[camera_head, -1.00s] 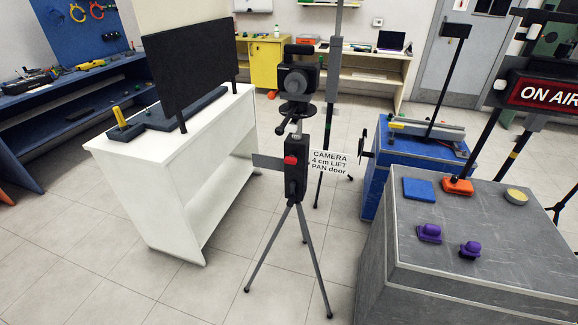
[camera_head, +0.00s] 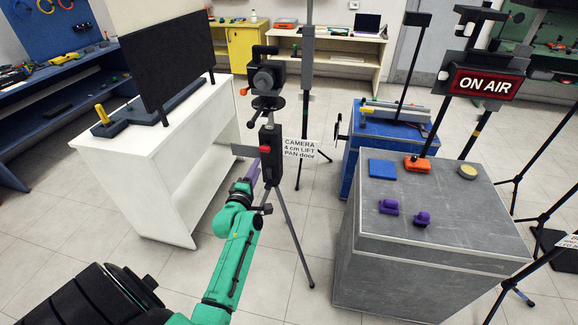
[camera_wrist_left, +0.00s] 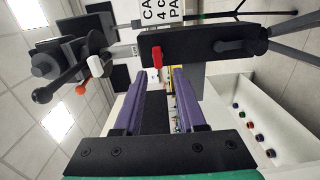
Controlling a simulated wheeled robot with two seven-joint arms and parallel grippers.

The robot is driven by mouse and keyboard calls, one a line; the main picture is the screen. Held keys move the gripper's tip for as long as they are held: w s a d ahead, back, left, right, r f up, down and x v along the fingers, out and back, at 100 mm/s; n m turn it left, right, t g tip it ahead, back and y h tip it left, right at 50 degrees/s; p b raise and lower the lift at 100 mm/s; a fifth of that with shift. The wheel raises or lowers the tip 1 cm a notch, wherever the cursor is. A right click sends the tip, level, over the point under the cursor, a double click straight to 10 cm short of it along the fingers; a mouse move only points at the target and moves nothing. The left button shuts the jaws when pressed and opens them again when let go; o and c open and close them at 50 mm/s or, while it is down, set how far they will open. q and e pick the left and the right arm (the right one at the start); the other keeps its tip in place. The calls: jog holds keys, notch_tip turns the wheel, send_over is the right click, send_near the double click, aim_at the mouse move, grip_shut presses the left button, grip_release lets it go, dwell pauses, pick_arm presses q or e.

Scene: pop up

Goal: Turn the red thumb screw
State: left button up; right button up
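The red thumb screw (camera_head: 265,149) sits on the black body of the camera tripod (camera_head: 270,165), below the camera (camera_head: 266,77). It also shows in the left wrist view (camera_wrist_left: 157,57), sticking out from the black post (camera_wrist_left: 205,45). My left gripper (camera_head: 252,170) comes up from below, close to the screw. In the left wrist view my left gripper (camera_wrist_left: 159,73) has its two purple fingers apart, with the screw just beyond the tips, roughly in line with the gap. The fingers do not appear to touch it. My right gripper is not in view.
A label plate (camera_head: 300,148) sticks out right of the tripod post. A white cabinet (camera_head: 160,165) with a dark screen (camera_head: 167,62) stands left. A grey workbench (camera_head: 440,225) with purple knobs stands right. Tripod legs spread on the floor below.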

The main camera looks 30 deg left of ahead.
aim_at(264, 151)
pick_arm(q)
jog(key=b+x, duration=0.4)
jog(key=x, duration=0.3)
jog(key=shift+a+r, duration=0.15)
jog(key=shift+w+a, duration=0.2)
jog(key=shift+w, duration=0.3)
grip_shut()
jog(key=m, duration=1.7)
jog(key=shift+m, duration=0.3)
jog(key=shift+o, duration=1.2)
grip_release()
